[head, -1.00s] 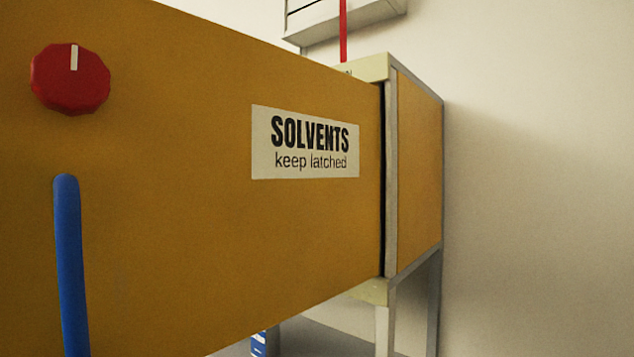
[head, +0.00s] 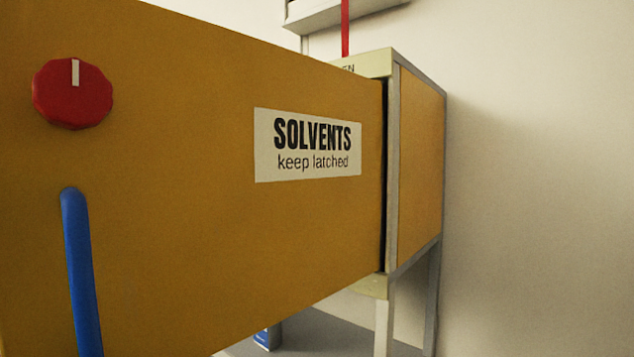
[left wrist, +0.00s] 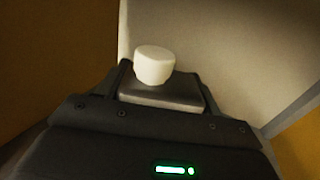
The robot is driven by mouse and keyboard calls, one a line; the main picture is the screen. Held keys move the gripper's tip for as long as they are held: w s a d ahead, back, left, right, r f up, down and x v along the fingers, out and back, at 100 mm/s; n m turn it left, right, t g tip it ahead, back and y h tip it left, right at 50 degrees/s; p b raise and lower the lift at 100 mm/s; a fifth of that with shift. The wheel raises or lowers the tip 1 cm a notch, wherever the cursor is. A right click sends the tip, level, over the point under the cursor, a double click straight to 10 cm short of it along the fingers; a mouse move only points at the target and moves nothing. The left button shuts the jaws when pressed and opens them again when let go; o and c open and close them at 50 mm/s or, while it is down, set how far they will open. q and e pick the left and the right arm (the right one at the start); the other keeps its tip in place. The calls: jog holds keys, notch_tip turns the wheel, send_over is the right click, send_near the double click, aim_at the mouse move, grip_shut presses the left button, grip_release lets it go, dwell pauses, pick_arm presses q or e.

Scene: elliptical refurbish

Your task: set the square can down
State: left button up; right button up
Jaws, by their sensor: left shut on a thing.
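In the left wrist view my left gripper (left wrist: 160,108) is shut on the square can, whose white cap (left wrist: 153,65) and dark grey top (left wrist: 165,95) stick out beyond the gripper body. The can's sides and the finger contact are hidden, and I cannot tell what is under it. In the head view a yellow door labelled SOLVENTS (head: 200,200) fills most of the picture and hides my left arm and gripper. My right gripper is in neither view.
The door carries a red knob (head: 73,93) and a blue bar handle (head: 80,270). The yellow cabinet (head: 420,165) stands on grey legs near a bare wall (head: 540,180). A small blue thing (head: 262,339) shows low under the door, mostly cut off.

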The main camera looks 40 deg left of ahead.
pick_arm(q)
jog(key=o, duration=1.2)
jog(key=shift+o, duration=0.6)
jog(key=b+v, duration=0.6)
jog(key=v, duration=0.6)
jog(key=shift+r, duration=0.1)
